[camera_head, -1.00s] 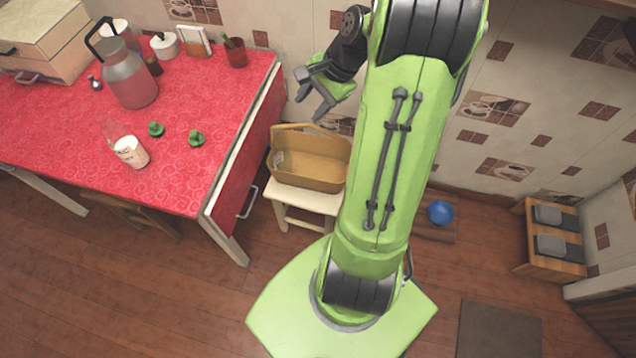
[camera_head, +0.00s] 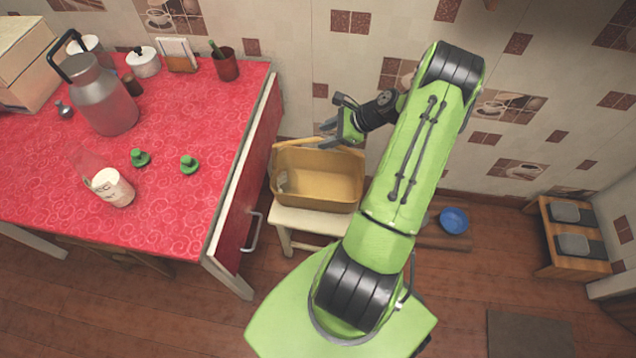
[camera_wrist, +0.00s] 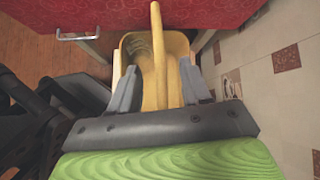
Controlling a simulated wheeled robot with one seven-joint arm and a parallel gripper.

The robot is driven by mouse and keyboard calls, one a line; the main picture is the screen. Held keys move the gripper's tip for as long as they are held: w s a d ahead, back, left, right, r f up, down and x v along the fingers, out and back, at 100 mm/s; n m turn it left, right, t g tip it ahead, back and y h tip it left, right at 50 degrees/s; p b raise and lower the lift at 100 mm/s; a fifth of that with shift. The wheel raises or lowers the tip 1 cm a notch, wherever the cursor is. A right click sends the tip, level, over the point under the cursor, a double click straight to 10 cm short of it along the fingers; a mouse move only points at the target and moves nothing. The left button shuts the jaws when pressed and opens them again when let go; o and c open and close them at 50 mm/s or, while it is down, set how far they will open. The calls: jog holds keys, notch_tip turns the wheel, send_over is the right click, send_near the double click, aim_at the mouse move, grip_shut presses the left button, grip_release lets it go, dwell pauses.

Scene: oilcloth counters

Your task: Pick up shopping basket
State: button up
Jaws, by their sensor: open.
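The shopping basket (camera_head: 318,178) is a tan-yellow box-shaped basket with a raised handle. It stands on a small cream stool (camera_head: 300,221) between the red counter and the tiled wall. My gripper (camera_head: 327,134) is at the basket's back rim, near the handle. In the wrist view, the basket (camera_wrist: 148,45) lies ahead, and its handle (camera_wrist: 158,55) runs lengthwise between the two fingers of my gripper (camera_wrist: 162,85). The fingers are open, with a gap on each side of the handle. Whether they touch it cannot be told.
The red-topped counter (camera_head: 60,190) is left of the basket, with a drawer handle (camera_head: 252,232) facing it. The tiled wall (camera_head: 330,75) is close behind. A blue bowl (camera_head: 454,221) is low at right.

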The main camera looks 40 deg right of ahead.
aim_at(319, 138)
jog(key=b+x, duration=0.1)
jog(key=x, duration=0.4)
jog(key=shift+s+d+b, duration=0.1)
jog(key=shift+b, duration=0.25)
jog(key=shift+r, duration=0.1)
jog(key=shift+c, duration=0.6)
grip_shut()
